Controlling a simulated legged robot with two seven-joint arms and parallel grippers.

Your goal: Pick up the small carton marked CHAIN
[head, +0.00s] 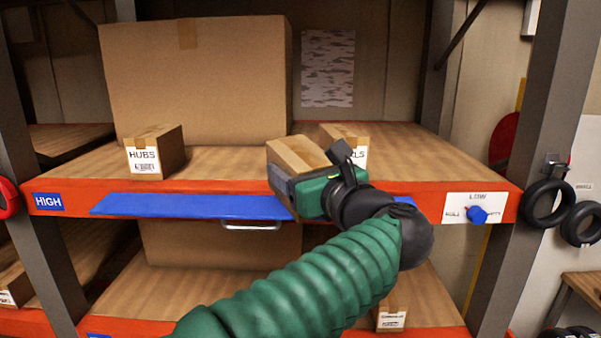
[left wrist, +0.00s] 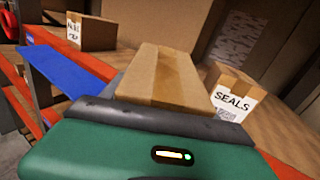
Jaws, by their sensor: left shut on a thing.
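My left gripper (head: 308,186) is shut on a small brown carton (head: 297,155) at the front edge of the upper shelf, right of the middle. The carton also shows in the left wrist view (left wrist: 162,78), tilted in the picture beyond the dark finger bar of the gripper (left wrist: 165,117). No label on the held carton faces either camera, so I cannot read CHAIN on it. I cannot tell whether its base is clear of the shelf. My right gripper is not in view.
The HUBS carton (head: 154,151) stands left on the upper shelf (head: 225,162). The SEALS carton (left wrist: 232,93) stands close right of the held one. A large box (head: 195,80) fills the back left. A blue strip (head: 190,206) runs along the orange front beam (head: 420,198).

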